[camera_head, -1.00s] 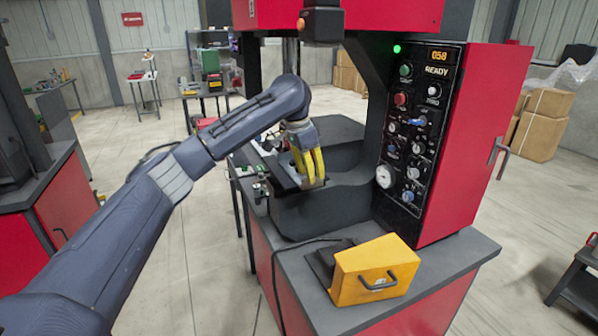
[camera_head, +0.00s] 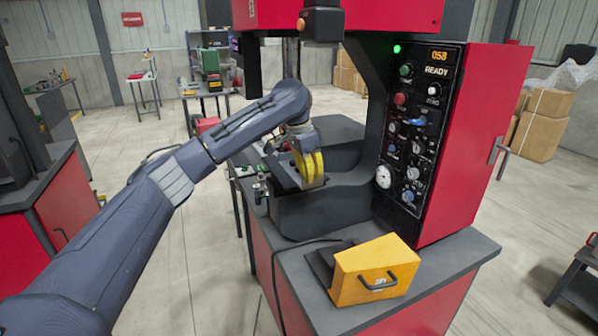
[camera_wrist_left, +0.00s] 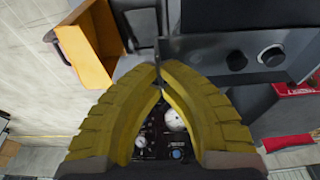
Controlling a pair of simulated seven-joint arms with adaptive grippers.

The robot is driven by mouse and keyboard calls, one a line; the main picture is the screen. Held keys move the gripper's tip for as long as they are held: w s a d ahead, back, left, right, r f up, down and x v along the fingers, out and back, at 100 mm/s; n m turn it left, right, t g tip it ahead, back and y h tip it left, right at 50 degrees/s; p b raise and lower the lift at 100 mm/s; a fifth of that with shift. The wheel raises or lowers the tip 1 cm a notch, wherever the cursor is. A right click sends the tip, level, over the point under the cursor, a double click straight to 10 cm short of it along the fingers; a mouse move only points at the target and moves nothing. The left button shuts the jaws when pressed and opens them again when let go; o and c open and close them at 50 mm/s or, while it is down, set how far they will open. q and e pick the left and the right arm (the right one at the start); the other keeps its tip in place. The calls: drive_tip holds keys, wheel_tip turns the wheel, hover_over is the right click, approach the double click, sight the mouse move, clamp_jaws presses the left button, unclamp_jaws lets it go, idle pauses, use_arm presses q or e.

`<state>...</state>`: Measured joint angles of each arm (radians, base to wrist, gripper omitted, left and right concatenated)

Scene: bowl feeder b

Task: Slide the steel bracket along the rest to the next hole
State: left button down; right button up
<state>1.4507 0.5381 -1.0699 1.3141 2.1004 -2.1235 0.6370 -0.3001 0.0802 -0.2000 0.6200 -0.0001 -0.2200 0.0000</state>
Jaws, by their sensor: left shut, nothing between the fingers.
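My left gripper (camera_head: 313,184) is over the dark work area of the red machine, its yellow fingers together and pointing down. In the left wrist view the fingertips (camera_wrist_left: 161,67) meet with nothing between them. A grey plate (camera_wrist_left: 205,47) with two dark round spots, seemingly the steel bracket, lies just beyond and right of the tips. A thin upright edge stands at its left end. I cannot tell whether the tips touch it. In the head view the fingers and arm largely hide the bracket and rest. My right gripper is not in view.
The control panel (camera_head: 416,140) with knobs and a READY display stands right of the gripper. A yellow box (camera_head: 376,270) with a handle sits on the machine's front ledge. The machine's red head (camera_head: 390,12) overhangs from above. Small parts lie left of the gripper.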

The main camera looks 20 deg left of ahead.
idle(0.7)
use_arm(q)
drive_tip(key=shift+w+a, duration=1.85)
drive_tip(key=shift+w, duration=0.05)
idle(0.8)
drive_tip(key=c, duration=2.1)
unclamp_jaws()
drive_tip(key=o, duration=0.4)
drive_tip(key=shift+o, duration=0.3)
wheel_tip(320, 180, up, 7)
drive_tip(key=shift+d, duration=0.15)
